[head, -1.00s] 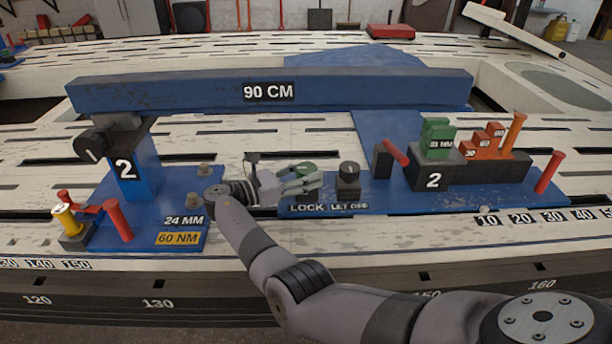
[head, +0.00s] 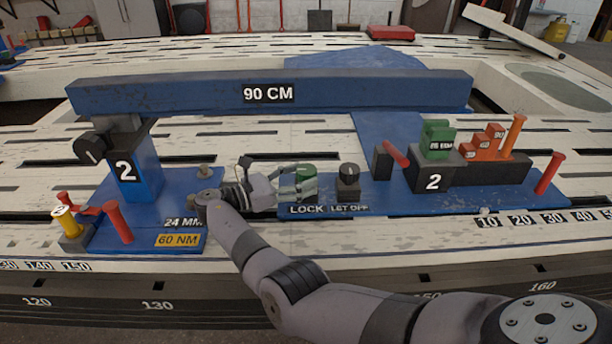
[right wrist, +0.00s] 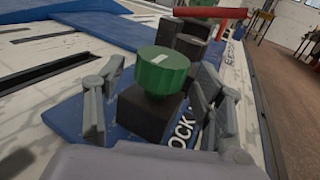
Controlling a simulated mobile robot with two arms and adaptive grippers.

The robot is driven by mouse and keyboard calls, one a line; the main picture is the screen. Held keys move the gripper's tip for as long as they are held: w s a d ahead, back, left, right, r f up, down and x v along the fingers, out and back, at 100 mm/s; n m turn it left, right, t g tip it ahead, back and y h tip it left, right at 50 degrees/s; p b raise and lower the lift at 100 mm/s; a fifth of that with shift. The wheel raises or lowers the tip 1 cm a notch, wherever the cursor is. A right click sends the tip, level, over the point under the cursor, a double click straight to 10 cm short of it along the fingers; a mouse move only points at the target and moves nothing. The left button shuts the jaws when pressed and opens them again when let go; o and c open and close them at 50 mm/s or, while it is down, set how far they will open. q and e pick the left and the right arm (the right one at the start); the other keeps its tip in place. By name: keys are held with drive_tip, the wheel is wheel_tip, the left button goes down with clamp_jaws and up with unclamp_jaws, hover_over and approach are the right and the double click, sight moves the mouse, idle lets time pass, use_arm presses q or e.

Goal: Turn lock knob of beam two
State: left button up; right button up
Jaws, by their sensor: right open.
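The green lock knob (head: 306,171) sits on a dark block above the LOCK label (head: 307,209), on a blue plate under the 90 CM beam (head: 190,95). The right wrist view shows the knob (right wrist: 163,73) with a white mark on its top. My right gripper (head: 300,182) is open, coming from the left at the knob. In the right wrist view its fingers (right wrist: 160,115) stand on either side of the knob's block, apart from the knob. My left gripper is not in view.
A black LET OFF knob (head: 348,177) stands just right of the lock knob. Further right are a red lever (head: 396,154) and a dark block marked 2 (head: 433,178) with green and orange pieces. The beam passes behind and above my gripper.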

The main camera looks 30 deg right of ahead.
drive_tip(key=a, duration=0.5)
drive_tip(key=shift+w+a, duration=0.25)
idle(0.3)
